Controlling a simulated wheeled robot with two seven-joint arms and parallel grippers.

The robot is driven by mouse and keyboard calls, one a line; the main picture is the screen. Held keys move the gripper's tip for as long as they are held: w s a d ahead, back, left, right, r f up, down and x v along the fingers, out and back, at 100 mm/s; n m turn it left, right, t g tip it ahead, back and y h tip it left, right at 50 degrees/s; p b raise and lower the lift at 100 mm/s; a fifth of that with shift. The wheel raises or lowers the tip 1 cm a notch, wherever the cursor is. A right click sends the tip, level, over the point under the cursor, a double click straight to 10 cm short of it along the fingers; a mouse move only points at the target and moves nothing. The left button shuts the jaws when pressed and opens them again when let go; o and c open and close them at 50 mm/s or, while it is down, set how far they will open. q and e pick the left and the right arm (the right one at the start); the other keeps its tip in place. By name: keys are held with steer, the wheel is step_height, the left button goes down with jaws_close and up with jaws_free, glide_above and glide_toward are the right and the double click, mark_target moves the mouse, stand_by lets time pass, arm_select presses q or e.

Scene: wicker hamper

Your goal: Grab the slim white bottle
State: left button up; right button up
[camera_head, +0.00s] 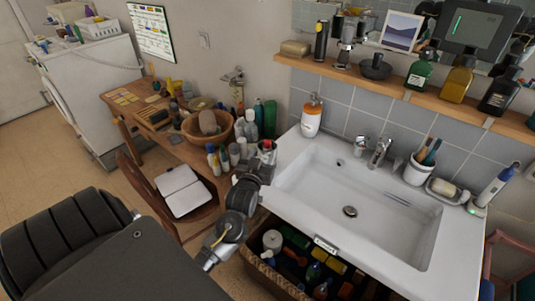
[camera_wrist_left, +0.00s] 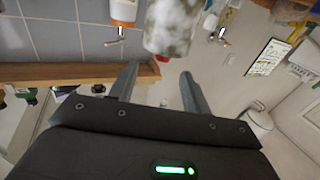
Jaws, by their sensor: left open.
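Pale bottles stand close together on the wooden side table left of the sink, and a slim white bottle (camera_head: 251,124) is among those at the back. I cannot be sure which pale one is the slim white bottle. My left gripper (camera_head: 266,157) is in front of this group, beside the sink's left edge. In the left wrist view my left gripper (camera_wrist_left: 158,76) is open, with nothing held between its fingers. A mottled grey-white container (camera_wrist_left: 171,27) with a red end lies just beyond the fingertips there. My right gripper is not in view.
The white sink (camera_head: 350,190) is close on the right, with an orange-and-white soap bottle (camera_head: 312,117) at its back corner. A wicker hamper (camera_head: 262,272) full of items stands below. A chair (camera_head: 180,190) and a basket (camera_head: 207,126) are to the left.

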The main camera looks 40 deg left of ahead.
mark_target(266, 145)
arm_select(q)
steer(key=p+x, duration=0.1)
steer(key=x, duration=0.3)
steer(key=shift+s+a+f, duration=0.1)
steer(key=shift+a, duration=0.05)
steer(key=shift+w+a+f, duration=0.1)
steer(key=shift+w+a, duration=0.1)
steer(key=shift+w, duration=0.25)
jaws_close()
